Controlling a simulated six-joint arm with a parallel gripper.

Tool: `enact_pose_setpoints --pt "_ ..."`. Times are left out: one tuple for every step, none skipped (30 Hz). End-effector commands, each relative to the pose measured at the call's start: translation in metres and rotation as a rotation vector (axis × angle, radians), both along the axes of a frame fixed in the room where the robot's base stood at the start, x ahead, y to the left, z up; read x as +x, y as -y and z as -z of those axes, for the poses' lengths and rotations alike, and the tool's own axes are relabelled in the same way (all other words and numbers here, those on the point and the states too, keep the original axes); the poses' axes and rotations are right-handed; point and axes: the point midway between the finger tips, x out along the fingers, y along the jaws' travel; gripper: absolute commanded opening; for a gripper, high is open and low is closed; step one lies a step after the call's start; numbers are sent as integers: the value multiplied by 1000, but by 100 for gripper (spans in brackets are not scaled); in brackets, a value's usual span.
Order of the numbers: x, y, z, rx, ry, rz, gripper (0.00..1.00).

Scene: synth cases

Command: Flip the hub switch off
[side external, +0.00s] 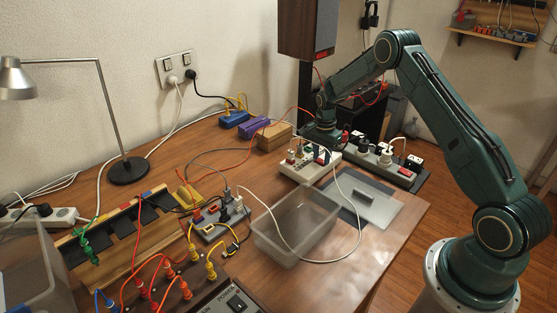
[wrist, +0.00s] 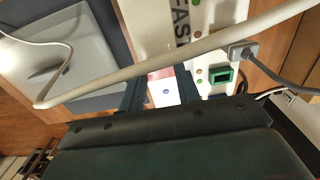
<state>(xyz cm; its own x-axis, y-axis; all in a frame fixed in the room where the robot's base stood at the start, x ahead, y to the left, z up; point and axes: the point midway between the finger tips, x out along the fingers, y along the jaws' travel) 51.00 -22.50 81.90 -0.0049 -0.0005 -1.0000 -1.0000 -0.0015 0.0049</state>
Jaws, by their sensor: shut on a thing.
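The white hub (side external: 308,168) stands on the table right of centre, with switches and small plugs on top. In the wrist view its white face (wrist: 207,28) shows coloured dots, partial lettering, a green connector (wrist: 221,76) and a grey plug (wrist: 240,52). My gripper (side external: 322,156) is down at the hub's right part.
A white cable (wrist: 170,58) crosses close in front of the wrist camera. A clear bin (side external: 296,222) and a grey lid (side external: 367,200) lie in front of the hub. Cabled devices (side external: 215,218) crowd the left.

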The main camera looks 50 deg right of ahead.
Motion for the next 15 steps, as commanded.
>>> enact_pose_setpoints --pt "0 0 0 0 -2 1 10" --pt "0 0 0 0 -3 1 10" --pt "0 0 0 0 -4 1 10" --pt "0 0 0 0 -3 1 10" --pt "0 0 0 0 -3 1 10" --pt "0 0 0 0 -3 2 10" --pt "0 0 0 0 -3 2 10" --pt "0 0 0 0 -3 2 10" --pt "0 0 0 0 -3 2 35" --pt "0 0 0 0 -3 2 40" --pt "0 0 0 0 -3 2 46" --pt "0 0 0 0 -3 2 54" --pt "0 0 0 0 -3 2 55" --pt "0 0 0 0 -3 2 55" --pt "0 0 0 0 -3 2 55"
